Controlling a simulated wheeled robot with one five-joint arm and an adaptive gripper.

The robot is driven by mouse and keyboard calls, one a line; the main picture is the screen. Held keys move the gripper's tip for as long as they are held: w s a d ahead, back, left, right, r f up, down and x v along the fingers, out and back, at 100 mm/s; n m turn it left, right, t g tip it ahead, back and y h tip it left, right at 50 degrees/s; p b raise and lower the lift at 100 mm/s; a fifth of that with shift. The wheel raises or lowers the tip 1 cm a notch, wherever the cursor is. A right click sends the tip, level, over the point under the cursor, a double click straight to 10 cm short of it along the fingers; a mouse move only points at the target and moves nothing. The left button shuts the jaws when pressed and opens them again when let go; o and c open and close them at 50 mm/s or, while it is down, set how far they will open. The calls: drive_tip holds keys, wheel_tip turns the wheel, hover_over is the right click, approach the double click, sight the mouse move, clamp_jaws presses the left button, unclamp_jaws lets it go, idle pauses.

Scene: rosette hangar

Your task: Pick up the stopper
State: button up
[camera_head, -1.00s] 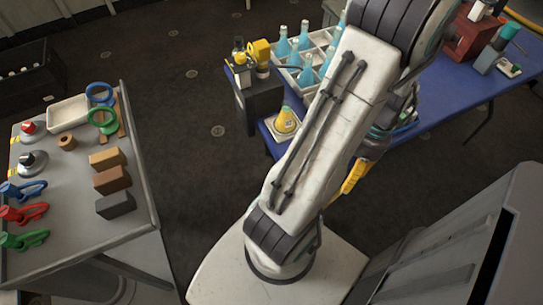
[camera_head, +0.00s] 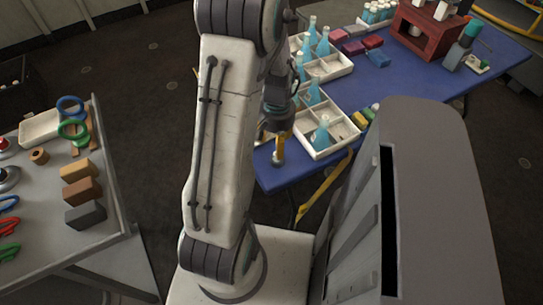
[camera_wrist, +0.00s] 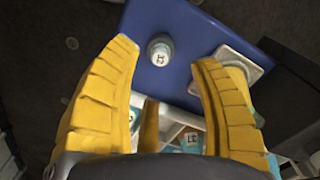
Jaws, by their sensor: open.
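A small round pale piece with a dark mark on its top (camera_wrist: 160,50), which looks like the stopper, stands on the blue table (camera_wrist: 175,20) in the wrist view. It shows between and just beyond my fingertips, with blue tabletop around it. In the head view my gripper (camera_head: 279,146) is over the near left corner of the blue table, partly hidden by my arm.
White divided crates (camera_head: 330,68) with blue flasks stand on the table. A grey bench (camera_head: 100,235) with blocks and rings is at left. A grey cabinet (camera_head: 430,190) is at right.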

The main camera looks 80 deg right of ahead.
drive_tip(key=shift+d+f, duration=0.2)
drive_tip(key=shift+f, duration=0.3)
drive_tip(key=shift+s+d+f, duration=0.1)
drive_tip(key=shift+d+f, duration=0.05)
drive_tip(key=shift+f, duration=3.05)
drive_tip(key=shift+c, duration=0.4)
drive_tip(key=c, duration=1)
